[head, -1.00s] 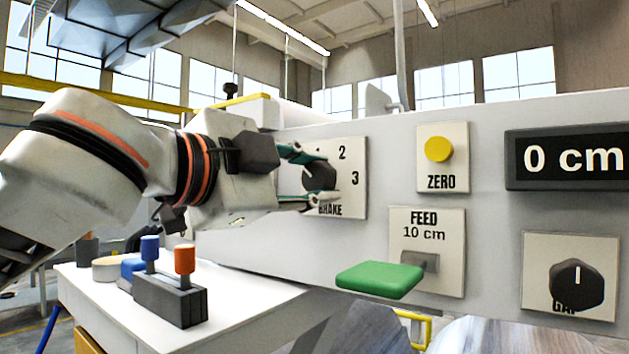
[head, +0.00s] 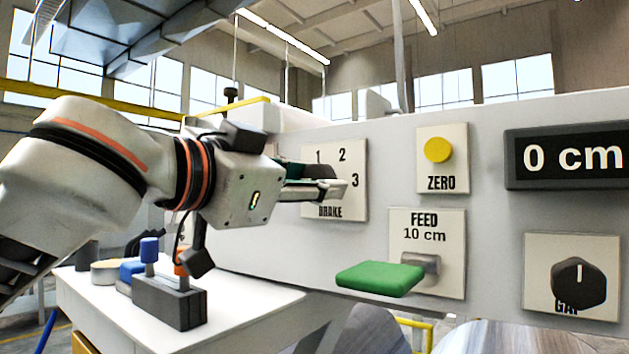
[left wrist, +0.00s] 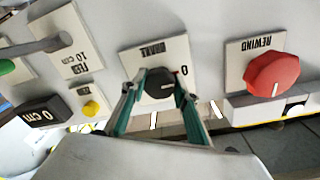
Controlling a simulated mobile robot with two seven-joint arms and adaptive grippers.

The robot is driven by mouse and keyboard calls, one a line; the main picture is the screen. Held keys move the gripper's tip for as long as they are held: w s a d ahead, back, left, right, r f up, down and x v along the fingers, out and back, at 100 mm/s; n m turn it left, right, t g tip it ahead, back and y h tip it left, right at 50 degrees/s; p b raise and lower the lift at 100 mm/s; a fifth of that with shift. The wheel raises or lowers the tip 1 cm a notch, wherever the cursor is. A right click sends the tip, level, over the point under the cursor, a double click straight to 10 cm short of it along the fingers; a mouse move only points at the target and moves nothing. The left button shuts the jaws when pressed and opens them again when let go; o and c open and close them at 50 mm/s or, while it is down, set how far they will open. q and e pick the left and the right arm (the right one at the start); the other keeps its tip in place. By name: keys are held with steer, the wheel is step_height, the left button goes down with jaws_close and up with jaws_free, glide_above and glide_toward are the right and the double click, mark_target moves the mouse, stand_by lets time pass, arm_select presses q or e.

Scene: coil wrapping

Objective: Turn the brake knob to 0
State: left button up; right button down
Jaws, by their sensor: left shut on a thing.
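The brake knob (left wrist: 158,82) is dark and round, on a white plate (head: 351,196) marked BRAKE, with 1, 2 and 3 visible in the head view. My left gripper (left wrist: 156,92) has its two green-sided fingers on either side of the knob and is shut on it. In the head view the fingers mostly hide the knob (head: 319,171). My right gripper is not in view.
Right of the brake plate are the yellow ZERO button (head: 438,150), the green FEED lever (head: 380,279), the display reading 0 cm (head: 572,158) and the GAP knob (head: 578,284). A red REWIND knob (left wrist: 272,74) shows in the left wrist view.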

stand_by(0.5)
arm_select(q)
steer(key=o, duration=1.1)
steer(key=v, duration=1.2)
steer(key=shift+a, duration=0.1)
